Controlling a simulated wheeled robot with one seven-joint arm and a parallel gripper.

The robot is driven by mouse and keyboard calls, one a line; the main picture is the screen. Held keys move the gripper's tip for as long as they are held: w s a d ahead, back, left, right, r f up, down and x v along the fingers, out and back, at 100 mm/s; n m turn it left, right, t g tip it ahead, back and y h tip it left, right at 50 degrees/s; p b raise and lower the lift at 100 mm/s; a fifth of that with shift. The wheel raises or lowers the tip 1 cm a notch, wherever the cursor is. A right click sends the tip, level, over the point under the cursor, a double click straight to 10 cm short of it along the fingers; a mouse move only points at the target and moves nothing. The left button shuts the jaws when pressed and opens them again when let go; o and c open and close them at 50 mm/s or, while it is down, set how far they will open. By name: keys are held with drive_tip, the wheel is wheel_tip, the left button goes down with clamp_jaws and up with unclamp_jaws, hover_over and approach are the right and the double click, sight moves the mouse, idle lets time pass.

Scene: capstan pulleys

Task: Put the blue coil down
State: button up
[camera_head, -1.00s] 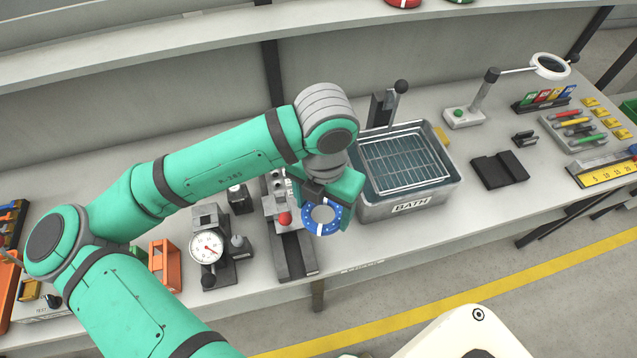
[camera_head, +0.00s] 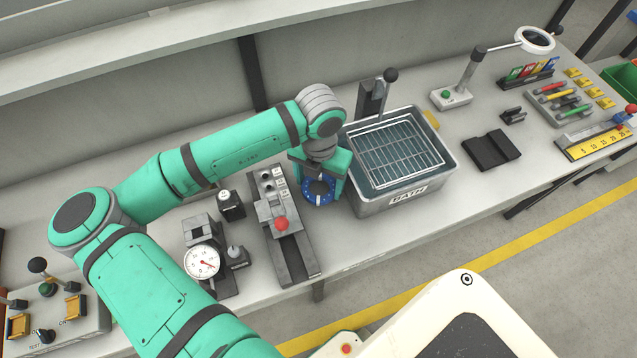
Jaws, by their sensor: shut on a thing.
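The blue coil (camera_head: 318,200) is a flat blue ring with small light marks around its rim and a grey centre. My gripper (camera_head: 320,178) is shut on it, with green jaw parts at its left and right. The coil is beside the left wall of the grey bath (camera_head: 388,208) and just right of the slide fixture with the red knob (camera_head: 281,224). I cannot tell whether the coil touches the bench (camera_head: 350,245) or hangs a little above it. My wrist hides the area behind the coil.
A wire rack (camera_head: 395,155) lies in the bath, and a lever stands behind it. A dial gauge (camera_head: 202,262) stands to the left. A black block (camera_head: 491,150) and a ringed magnifier lamp (camera_head: 534,40) are to the right. The front bench strip below the coil is clear.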

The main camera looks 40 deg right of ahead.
drive_tip(key=shift+a+f, duration=0.1)
drive_tip(key=shift+f, duration=0.7)
drive_tip(key=shift+f, duration=0.15)
drive_tip(key=o, duration=1.2)
drive_tip(key=shift+c, duration=0.2)
